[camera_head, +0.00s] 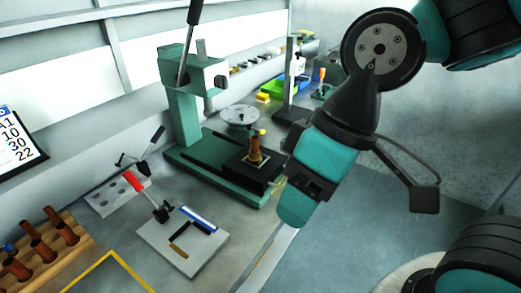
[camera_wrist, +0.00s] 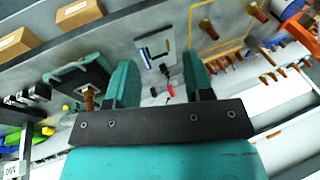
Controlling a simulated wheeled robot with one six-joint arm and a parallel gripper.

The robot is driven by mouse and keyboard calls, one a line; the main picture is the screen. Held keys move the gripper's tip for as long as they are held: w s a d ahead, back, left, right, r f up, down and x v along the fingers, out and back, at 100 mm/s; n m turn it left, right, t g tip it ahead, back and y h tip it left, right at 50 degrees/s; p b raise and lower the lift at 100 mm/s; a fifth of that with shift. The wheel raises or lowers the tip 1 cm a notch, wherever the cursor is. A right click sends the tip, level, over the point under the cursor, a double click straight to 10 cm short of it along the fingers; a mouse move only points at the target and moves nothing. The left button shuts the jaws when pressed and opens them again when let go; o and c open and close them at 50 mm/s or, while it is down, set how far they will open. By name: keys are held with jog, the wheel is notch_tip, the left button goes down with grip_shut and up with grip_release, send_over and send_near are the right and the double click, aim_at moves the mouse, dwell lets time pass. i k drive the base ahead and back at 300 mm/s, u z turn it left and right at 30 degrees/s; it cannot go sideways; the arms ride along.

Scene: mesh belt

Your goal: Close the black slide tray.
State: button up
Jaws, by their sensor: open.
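The black slide tray (camera_head: 236,176) sits low in the base of the green press (camera_head: 184,120) and sticks out at its front right end. In the wrist view the black tray (camera_wrist: 92,72) shows at the left, with the brown piece (camera_wrist: 89,98) beside the left finger. My gripper (camera_head: 295,208) is right of and in front of the tray in the head view, apart from it in the picture. In the wrist view my gripper (camera_wrist: 160,72) has its two teal fingers wide apart with nothing between them.
A white plate with a red-handled clamp (camera_head: 183,242) lies front left of the press. A wooden rack with brown handles (camera_head: 45,250) stands at the lower left. A round grey disc (camera_head: 240,115) and a second stand (camera_head: 292,85) are behind. The bench edge runs beside my gripper.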

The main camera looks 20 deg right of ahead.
aim_at(262, 176)
jog(key=u, duration=1.15)
jog(key=k, duration=0.4)
jog(key=z, duration=1.15)
